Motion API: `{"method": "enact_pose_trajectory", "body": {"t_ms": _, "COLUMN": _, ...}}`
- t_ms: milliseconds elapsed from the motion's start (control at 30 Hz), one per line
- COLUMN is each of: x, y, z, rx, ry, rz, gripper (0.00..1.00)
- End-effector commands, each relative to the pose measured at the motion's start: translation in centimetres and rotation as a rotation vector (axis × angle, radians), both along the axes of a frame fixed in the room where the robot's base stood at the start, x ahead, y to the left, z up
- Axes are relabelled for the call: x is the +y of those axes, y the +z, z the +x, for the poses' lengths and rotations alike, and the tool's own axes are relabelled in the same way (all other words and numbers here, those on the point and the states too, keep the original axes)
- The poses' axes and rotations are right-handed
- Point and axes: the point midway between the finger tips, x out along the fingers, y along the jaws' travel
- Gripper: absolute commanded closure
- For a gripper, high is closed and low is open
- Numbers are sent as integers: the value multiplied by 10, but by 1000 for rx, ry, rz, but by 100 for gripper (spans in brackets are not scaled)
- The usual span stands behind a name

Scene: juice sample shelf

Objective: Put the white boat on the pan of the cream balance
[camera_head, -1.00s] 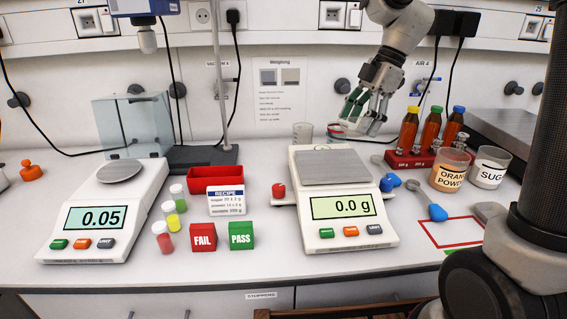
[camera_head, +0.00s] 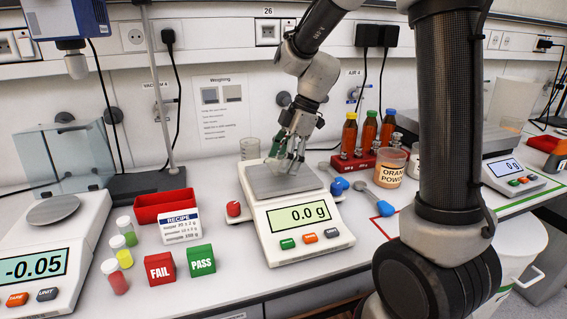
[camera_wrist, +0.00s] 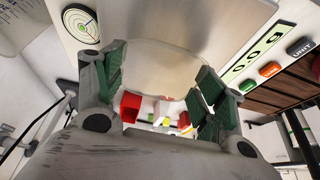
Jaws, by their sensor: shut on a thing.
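The cream balance (camera_head: 306,236) stands in the middle of the bench. Its display reads 0.0 g, and its flat grey pan (camera_head: 290,184) is bare toward the front. My gripper (camera_head: 284,157) is over the back part of the pan, pointing down. In the wrist view, its green-padded fingers are shut on the pale white boat (camera_wrist: 165,72), which lies between them with the balance behind it. In the head view the boat is mostly hidden by the fingers. I cannot tell whether it touches the pan.
A red rack of bottles (camera_head: 353,161) and the orange powder tub (camera_head: 391,168) are to the right. A second balance (camera_head: 40,250) reading -0.05 and a red tray (camera_head: 160,204) are to the left.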

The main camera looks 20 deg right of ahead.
Motion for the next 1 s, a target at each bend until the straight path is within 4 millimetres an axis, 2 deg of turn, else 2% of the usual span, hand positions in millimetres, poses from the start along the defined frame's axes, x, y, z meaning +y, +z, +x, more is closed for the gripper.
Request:
{"method": "enact_pose_trajectory", "body": {"t_ms": 100, "x": 0, "y": -11, "z": 0, "rx": 0, "ry": -1, "rz": 0, "gripper": 46}}
{"method": "enact_pose_trajectory", "body": {"t_ms": 400, "x": 0, "y": -13, "z": 0, "rx": 0, "ry": -1, "rz": 0, "gripper": 46}}
{"method": "enact_pose_trajectory", "body": {"t_ms": 433, "x": 0, "y": -13, "z": 0, "rx": 0, "ry": 0, "rz": 0, "gripper": 26}}
{"method": "enact_pose_trajectory", "body": {"t_ms": 533, "x": 0, "y": -13, "z": 0, "rx": 0, "ry": 0, "rz": 0, "gripper": 8}}
{"method": "enact_pose_trajectory", "body": {"t_ms": 867, "x": 0, "y": -12, "z": 0, "rx": 0, "ry": 0, "rz": 0, "gripper": 8}}
{"method": "enact_pose_trajectory", "body": {"t_ms": 1000, "x": -2, "y": -4, "z": 0, "rx": -2, "ry": 0, "rz": 1, "gripper": 8}}
